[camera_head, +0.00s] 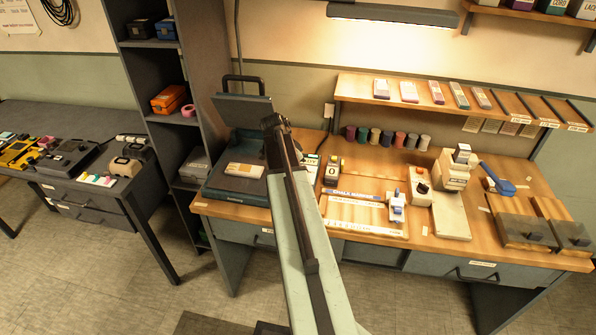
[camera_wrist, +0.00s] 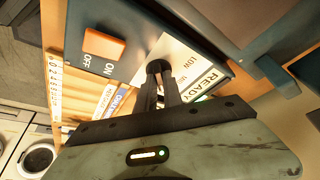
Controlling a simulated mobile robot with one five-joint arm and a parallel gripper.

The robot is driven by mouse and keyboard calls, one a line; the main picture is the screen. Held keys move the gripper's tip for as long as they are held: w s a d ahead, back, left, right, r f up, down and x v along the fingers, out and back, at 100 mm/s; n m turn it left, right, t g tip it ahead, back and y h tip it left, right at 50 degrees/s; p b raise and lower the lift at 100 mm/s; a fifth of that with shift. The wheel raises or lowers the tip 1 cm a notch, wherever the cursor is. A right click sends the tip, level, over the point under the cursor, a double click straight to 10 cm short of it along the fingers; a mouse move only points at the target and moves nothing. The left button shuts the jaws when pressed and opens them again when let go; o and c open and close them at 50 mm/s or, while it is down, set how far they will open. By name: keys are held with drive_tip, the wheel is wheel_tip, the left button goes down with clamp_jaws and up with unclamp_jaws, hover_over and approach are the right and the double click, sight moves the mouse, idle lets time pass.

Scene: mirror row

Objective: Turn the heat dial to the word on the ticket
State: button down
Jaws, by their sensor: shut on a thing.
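The heat dial (camera_wrist: 154,67) is a dark round knob on a white panel in the wrist view. My gripper (camera_wrist: 161,80) is shut on it, a dark finger on each side. The word LOW is printed on the panel right of the dial, with another word beginning with M below it. The fingers hide part of the panel, and I cannot tell where the dial points. In the head view, the press (camera_head: 237,190) stands on the bench with its lid raised, and my arm hides the dial. I cannot make out a ticket with a heat word.
An orange ON/OFF switch (camera_wrist: 103,43) sits beside the dial. A READY label (camera_wrist: 203,83) with green edging is close to my fingers. A yellow-black counter (camera_head: 332,171), a marked tray (camera_head: 365,232) and thread spools (camera_head: 386,138) are right of my arm.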

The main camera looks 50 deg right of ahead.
drive_tip(key=shift+s+d, duration=0.1)
drive_tip(key=shift+s, duration=0.15)
drive_tip(key=c, duration=1.5)
unclamp_jaws()
drive_tip(key=shift+d, duration=0.1)
drive_tip(key=shift+w, duration=0.1)
drive_tip(key=p+v, duration=0.7)
drive_tip(key=v, duration=0.1)
drive_tip(key=shift+f, duration=0.1)
